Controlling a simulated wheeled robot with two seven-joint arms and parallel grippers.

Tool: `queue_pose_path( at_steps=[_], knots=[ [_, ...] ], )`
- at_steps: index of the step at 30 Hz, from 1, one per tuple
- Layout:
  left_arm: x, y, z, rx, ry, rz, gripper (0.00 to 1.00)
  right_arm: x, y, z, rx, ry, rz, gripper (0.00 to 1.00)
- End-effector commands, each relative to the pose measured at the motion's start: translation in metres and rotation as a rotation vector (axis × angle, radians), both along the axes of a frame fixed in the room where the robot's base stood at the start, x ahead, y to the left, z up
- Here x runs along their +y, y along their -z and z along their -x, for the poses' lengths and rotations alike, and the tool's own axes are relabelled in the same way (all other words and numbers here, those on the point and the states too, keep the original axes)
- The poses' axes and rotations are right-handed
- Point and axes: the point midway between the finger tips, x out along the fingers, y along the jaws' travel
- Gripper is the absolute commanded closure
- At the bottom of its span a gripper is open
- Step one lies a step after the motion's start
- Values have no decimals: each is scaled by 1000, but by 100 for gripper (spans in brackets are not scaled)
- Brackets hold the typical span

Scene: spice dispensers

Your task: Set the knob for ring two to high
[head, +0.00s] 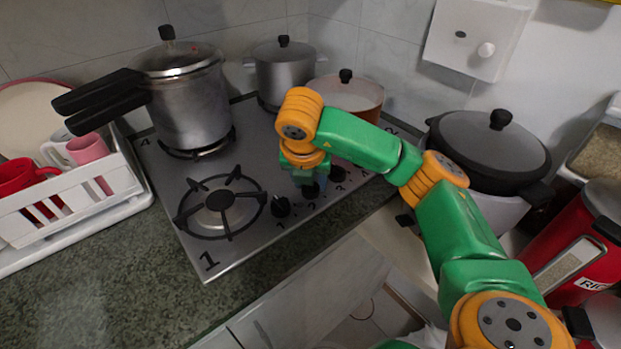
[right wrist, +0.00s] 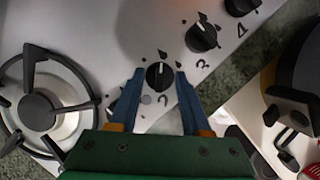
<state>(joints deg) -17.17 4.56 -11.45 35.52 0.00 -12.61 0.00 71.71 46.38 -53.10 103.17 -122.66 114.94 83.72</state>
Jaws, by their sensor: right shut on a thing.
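The knob for ring two (right wrist: 159,76) is a round black dial on the hob's front strip, with a 2 printed beside it in the right wrist view. Flame marks are printed around it, and its pale pointer line faces roughly toward the top of that view. My right gripper (right wrist: 159,80) has its blue fingers shut on this knob, one on each side. In the head view my right gripper (head: 310,183) reaches down onto the front strip and partly hides the knob. My left gripper is not in view.
Knob one (head: 280,206) and knob three (right wrist: 202,38) flank it closely. The front-left burner (head: 221,205) is bare. A pressure cooker (head: 190,105), a steel pot (head: 284,72) and an orange pan (head: 356,98) stand on the hob. A large dark-lidded cooker (head: 490,150) stands to the right.

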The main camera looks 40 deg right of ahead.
Motion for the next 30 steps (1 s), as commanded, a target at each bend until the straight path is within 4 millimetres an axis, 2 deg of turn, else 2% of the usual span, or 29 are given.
queue_pose_path(
  at_steps=[18,19,21,22,30],
  knots=[
    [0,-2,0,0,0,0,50,0,-1,-1,-2,37,0,100],
    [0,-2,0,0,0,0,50,0,-1,-1,-2,37,0,44],
    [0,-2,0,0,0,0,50,0,-1,-1,-2,37,0,25],
    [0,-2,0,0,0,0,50,0,-1,0,-1,36,0,22],
    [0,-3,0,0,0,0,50,0,-2,0,-1,36,0,22]
  ],
)
